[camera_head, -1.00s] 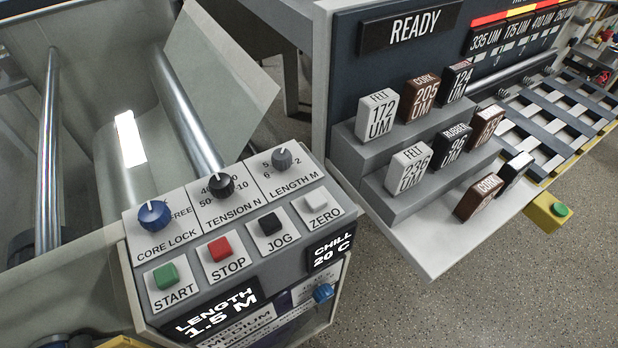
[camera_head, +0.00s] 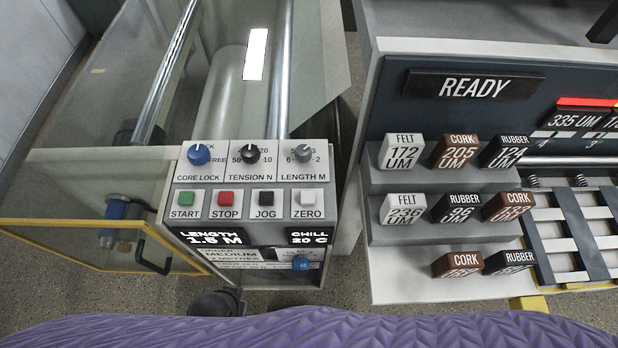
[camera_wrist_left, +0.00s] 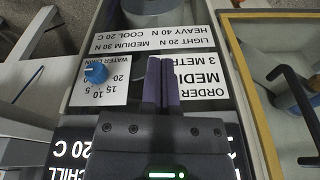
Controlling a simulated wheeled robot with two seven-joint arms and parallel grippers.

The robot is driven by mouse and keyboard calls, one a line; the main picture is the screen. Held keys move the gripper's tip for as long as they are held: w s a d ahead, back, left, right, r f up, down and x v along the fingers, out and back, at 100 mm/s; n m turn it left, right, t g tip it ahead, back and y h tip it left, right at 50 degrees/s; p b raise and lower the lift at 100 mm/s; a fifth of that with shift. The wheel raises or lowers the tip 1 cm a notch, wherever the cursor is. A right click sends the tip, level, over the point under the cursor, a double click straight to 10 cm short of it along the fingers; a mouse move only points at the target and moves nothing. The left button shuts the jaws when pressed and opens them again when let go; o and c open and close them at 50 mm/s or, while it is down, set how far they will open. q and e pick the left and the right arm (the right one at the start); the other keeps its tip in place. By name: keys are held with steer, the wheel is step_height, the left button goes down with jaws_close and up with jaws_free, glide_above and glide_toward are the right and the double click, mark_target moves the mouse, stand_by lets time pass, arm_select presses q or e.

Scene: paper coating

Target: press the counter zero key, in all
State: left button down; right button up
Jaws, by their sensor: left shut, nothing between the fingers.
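The white ZERO key (camera_head: 308,198) is at the right end of the key row on the grey control panel in the head view, and nothing covers it. The LENGTH display (camera_head: 212,237) below the keys reads 1.5 M. In the left wrist view my left gripper (camera_wrist_left: 161,62) has its two purple fingers together with nothing between them. They are in front of the order card (camera_wrist_left: 200,78), below the key row. The ZERO key does not show in the wrist view. My right gripper is in neither view.
Beside the ZERO key are the JOG (camera_head: 266,198), STOP (camera_head: 226,198) and START (camera_head: 186,199) keys. Three knobs, including LENGTH M (camera_head: 303,152), stand above. A blue chill knob (camera_head: 301,262) sticks out below. A stepped rack (camera_head: 450,230) of labelled blocks stands to the right.

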arm_select(q)
steer(key=w+d+r+t+p, duration=0.15)
steer(key=r+p, duration=0.25)
steer(key=r, duration=0.5)
steer(key=w+r+p, duration=0.3)
steer(key=r, duration=0.6)
step_height(320, 180, up, 10)
steer(key=m+t+h+p, duration=0.2)
steer(key=m+h+p, duration=0.5)
steer(key=m, duration=1)
glide_above(303, 198)
steer(key=shift+f, duration=0.1)
step_height(303, 198, down, 9)
steer(key=b, duration=0.8)
